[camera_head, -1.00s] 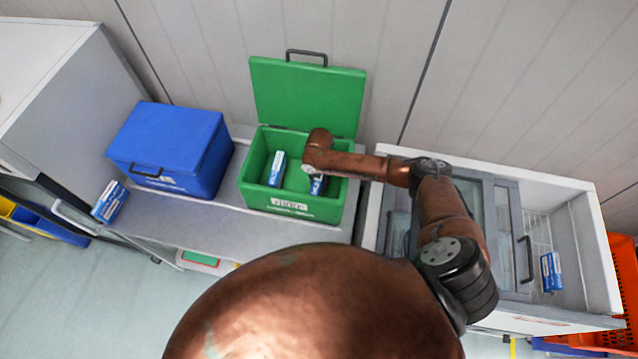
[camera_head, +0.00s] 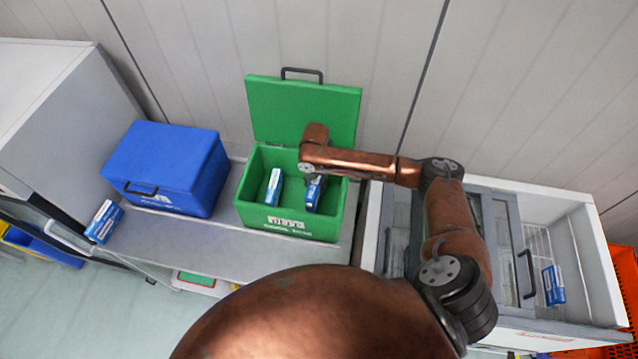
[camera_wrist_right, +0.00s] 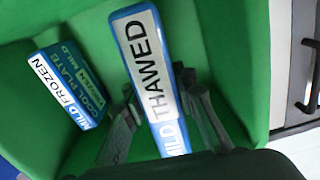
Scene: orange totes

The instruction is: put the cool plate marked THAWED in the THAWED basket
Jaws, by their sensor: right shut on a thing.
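The cool plate marked THAWED (camera_wrist_right: 151,65) is a blue and white slab, its label readable in the right wrist view. My right gripper (camera_wrist_right: 160,105) is shut on it, one finger on each side. In the head view this plate (camera_head: 314,197) is tilted upright inside the open green box (camera_head: 285,223), below my right gripper (camera_head: 316,178). Whether it touches the box floor I cannot tell. My left gripper is not in view. I cannot identify a basket marked THAWED in these frames.
A second plate, marked FROZEN (camera_wrist_right: 63,88), stands in the green box to the left. A closed blue box (camera_head: 170,170) and another plate (camera_head: 104,221) are on the bench. An open white freezer (camera_head: 590,250) holding a plate (camera_head: 553,285) and an orange crate (camera_head: 624,275) are right.

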